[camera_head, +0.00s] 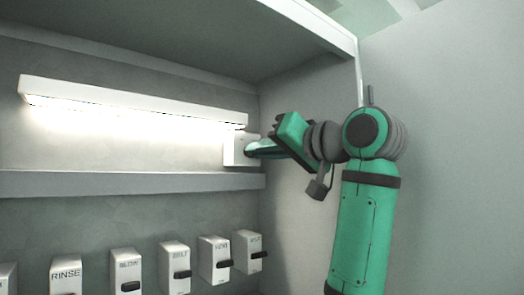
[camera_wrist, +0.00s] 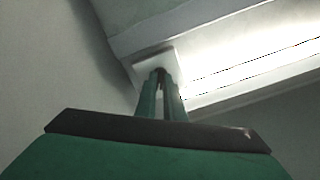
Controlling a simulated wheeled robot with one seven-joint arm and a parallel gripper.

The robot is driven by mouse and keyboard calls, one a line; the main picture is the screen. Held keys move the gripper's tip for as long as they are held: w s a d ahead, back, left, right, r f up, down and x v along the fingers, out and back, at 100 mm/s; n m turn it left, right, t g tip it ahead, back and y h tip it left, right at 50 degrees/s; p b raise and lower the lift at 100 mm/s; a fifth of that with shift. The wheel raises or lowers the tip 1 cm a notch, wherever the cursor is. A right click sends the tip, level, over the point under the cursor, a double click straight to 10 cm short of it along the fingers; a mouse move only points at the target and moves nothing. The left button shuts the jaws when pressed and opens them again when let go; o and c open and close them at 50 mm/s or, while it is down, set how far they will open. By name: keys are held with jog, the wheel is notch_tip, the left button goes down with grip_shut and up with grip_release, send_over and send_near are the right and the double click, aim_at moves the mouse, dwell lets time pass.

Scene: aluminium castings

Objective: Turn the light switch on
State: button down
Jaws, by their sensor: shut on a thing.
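The light switch (camera_head: 233,149) is a white box on the back wall, just below the right end of a long lamp (camera_head: 130,100). The lamp is lit and glows along its underside. My gripper (camera_head: 253,149) reaches the switch from the right, its fingers at the front of the box. In the wrist view my gripper (camera_wrist: 160,75) is shut on a small dark part at the face of the switch (camera_wrist: 172,57). The fingers hide most of that part, so its position is hard to tell. The lit lamp also shows in the wrist view (camera_wrist: 250,65).
A grey ledge (camera_head: 120,184) runs along the wall below the switch. Under it is a row of several white labelled boxes with dark levers, one marked RINSE (camera_head: 66,275). A shelf (camera_head: 180,35) overhangs above, and a side wall (camera_head: 300,110) stands close on the right.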

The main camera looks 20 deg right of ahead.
jog(key=shift+r, duration=0.15)
jog(key=c, duration=1.9)
grip_release()
jog(key=shift+o, duration=0.2)
jog(key=shift+s, duration=0.1)
jog(key=v, duration=1)
jog(key=shift+s, duration=0.3)
jog(key=shift+w+d, duration=0.1)
jog(key=shift+w, duration=0.05)
